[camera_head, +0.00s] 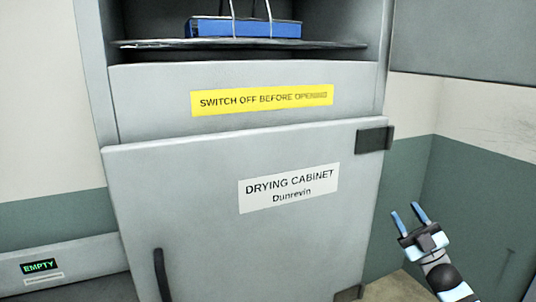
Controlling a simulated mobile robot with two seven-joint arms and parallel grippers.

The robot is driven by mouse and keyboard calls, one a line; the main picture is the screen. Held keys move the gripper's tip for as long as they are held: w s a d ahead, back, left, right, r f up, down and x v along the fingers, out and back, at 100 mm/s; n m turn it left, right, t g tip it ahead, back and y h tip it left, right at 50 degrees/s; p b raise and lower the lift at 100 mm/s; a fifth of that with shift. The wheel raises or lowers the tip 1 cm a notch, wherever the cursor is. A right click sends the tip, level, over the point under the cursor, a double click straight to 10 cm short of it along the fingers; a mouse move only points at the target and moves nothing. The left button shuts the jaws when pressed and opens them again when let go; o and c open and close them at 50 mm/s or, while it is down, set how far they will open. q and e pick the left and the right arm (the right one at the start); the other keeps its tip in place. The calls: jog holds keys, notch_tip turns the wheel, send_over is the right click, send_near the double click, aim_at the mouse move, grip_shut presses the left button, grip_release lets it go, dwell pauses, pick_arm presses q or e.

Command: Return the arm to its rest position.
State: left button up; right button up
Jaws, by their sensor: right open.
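My right gripper (409,219) is at the lower right of the head view, on an arm that comes up from the bottom edge. Its two blue fingers are apart, with nothing between them. It is to the right of the drying cabinet's closed door (220,215) and holds nothing. My left gripper is not in the view.
The grey cabinet (145,90) fills the middle, with a black door handle (161,275) and dark hinges (374,139). A blue object (245,28) sits on its upper shelf (150,44). A unit with an "EMPTY" display (38,266) is at lower left. A grey panel (465,40) is at upper right.

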jog(key=s+a+f+m+g+h, duration=0.1)
jog(key=s+a+f+m+h, duration=0.25)
jog(key=f, duration=0.45)
jog(key=s+a+f+m+g+h, duration=0.2)
jog(key=s+f, duration=0.2)
jog(key=f, duration=0.3)
jog(key=s+a+f+m+g+h, duration=0.1)
jog(key=s+a+f+m+h, duration=0.25)
jog(key=f, duration=0.45)
jog(key=s+a+f+m+g, duration=0.1)
jog(key=s+a+f+g, duration=0.1)
jog(key=s+f, duration=0.2)
jog(key=s+a+f+m+g+h+p, duration=0.1)
jog(key=s+a+f+g, duration=0.2)
jog(key=s, duration=0.8)
jog(key=s+a+f+m+g, duration=0.1)
jog(key=s+a+f+g, duration=0.1)
jog(key=s+f, duration=0.5)
jog(key=shift+s+a+f+g+h, duration=0.2)
jog(key=shift+f+g+h, duration=0.1)
jog(key=shift+g, duration=0.1)
jog(key=shift+d, duration=0.2)
